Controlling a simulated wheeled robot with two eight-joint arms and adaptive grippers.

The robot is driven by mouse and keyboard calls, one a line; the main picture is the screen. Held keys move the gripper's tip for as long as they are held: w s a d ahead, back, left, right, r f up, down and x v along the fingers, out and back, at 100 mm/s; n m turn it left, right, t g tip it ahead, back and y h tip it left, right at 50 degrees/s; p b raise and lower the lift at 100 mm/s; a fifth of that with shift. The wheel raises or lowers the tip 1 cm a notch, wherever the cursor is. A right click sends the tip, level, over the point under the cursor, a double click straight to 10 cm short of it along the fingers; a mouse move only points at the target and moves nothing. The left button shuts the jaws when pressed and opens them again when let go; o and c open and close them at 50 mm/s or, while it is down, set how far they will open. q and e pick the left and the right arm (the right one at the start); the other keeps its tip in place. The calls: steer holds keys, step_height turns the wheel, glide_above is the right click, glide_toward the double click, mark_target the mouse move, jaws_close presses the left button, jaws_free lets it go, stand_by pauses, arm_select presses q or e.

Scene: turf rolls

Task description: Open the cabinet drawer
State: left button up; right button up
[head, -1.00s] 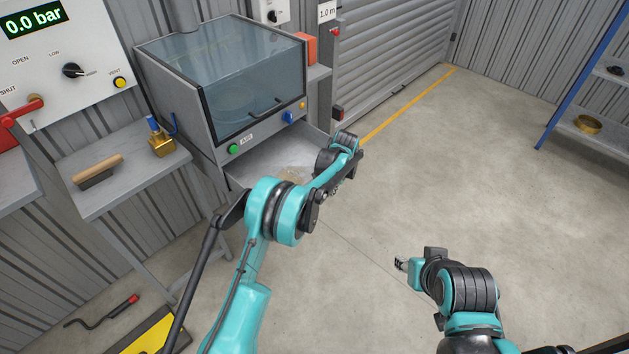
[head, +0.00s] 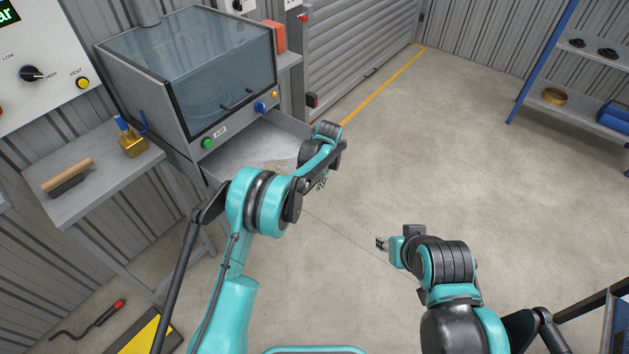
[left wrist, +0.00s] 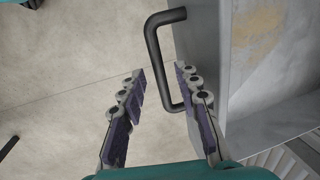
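The grey cabinet (head: 190,105) with a glass window stands at the upper left in the head view. Its drawer (head: 245,148) is pulled out below the window, with a tan patch inside. The drawer (left wrist: 278,85) also shows in the left wrist view, with a black bar handle (left wrist: 154,45) on its front. My left gripper (head: 322,184) is at the drawer's front; its tips are partly hidden by the arm. In the left wrist view its fingers (left wrist: 160,72) are apart, one on each side of the handle bar, with gaps visible. My right gripper (head: 382,243) is over open floor, away from the drawer.
A side table (head: 95,190) with a brush (head: 68,178) and a brass valve (head: 132,143) stands left of the cabinet. A blue-framed shelf (head: 530,100) is at the far right. A wide clear floor lies right of the drawer.

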arm_select(q)
step_height(320, 180, up, 12)
steer(key=s+d, duration=0.1)
steer(key=d, duration=0.1)
steer(key=shift+s, duration=0.2)
steer(key=shift+f, duration=0.15)
steer(key=s+a+r+n+t+h, duration=0.1)
steer(key=s+a+r+n+t, duration=0.15)
steer(key=s+a+r, duration=1.05)
steer(key=s+a+f+n+t, duration=0.1)
steer(key=s+a+n, duration=0.1)
steer(key=s, duration=0.8)
steer(key=s+a+f+n+t, duration=0.1)
steer(key=s+a, duration=0.4)
steer(key=s, duration=0.6)
steer(key=shift+f+n+t+h, duration=0.4)
steer(key=shift+n+t, duration=0.25)
steer(key=shift+n, duration=0.4)
